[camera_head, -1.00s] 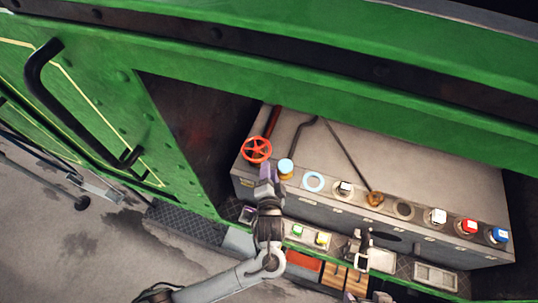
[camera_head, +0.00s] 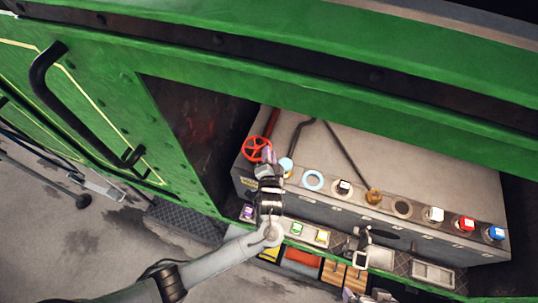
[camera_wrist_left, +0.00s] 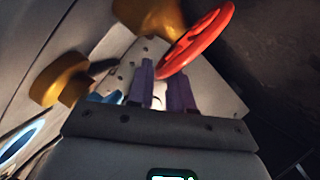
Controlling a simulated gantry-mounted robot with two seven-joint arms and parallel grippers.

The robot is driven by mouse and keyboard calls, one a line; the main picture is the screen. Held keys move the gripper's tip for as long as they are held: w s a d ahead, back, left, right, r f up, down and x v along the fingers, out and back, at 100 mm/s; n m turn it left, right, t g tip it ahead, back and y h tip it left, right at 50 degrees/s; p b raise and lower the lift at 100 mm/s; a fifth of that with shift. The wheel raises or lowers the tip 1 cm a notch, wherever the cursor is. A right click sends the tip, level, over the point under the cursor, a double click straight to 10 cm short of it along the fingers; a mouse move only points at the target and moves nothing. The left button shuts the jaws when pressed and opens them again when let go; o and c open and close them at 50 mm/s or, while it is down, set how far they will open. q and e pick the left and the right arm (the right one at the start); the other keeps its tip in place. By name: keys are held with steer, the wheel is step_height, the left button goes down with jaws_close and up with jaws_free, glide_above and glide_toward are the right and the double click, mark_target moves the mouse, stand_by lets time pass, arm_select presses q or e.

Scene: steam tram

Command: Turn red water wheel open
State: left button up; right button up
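The red wheel (camera_head: 256,148) is a spoked handwheel at the left end of the grey box, at the end of a red pipe. My left gripper (camera_head: 268,157) is at the wheel's lower right edge in the head view. In the left wrist view the wheel (camera_wrist_left: 200,40) is tilted, and its near rim end lies by the tips of the two purple fingers (camera_wrist_left: 160,82). The fingers stand apart; contact with the rim cannot be told. What seems to be my right gripper (camera_head: 350,295) shows only partly at the bottom edge of the head view.
A pale blue-topped yellow knob (camera_head: 286,165) stands just right of the left gripper. A light blue ring (camera_head: 313,181) and white, red (camera_head: 465,224) and blue (camera_head: 495,233) caps line the box. The green body (camera_head: 330,110) overhangs above.

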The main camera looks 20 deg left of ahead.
arm_select(q)
jaws_close()
steer(key=shift+f, duration=0.1)
steer(key=shift+w+d+n+g+y+b, duration=0.1)
steer(key=shift+w+n+g+y+b, duration=0.35)
steer(key=shift+n+y, duration=0.35)
steer(key=shift+s, duration=0.15)
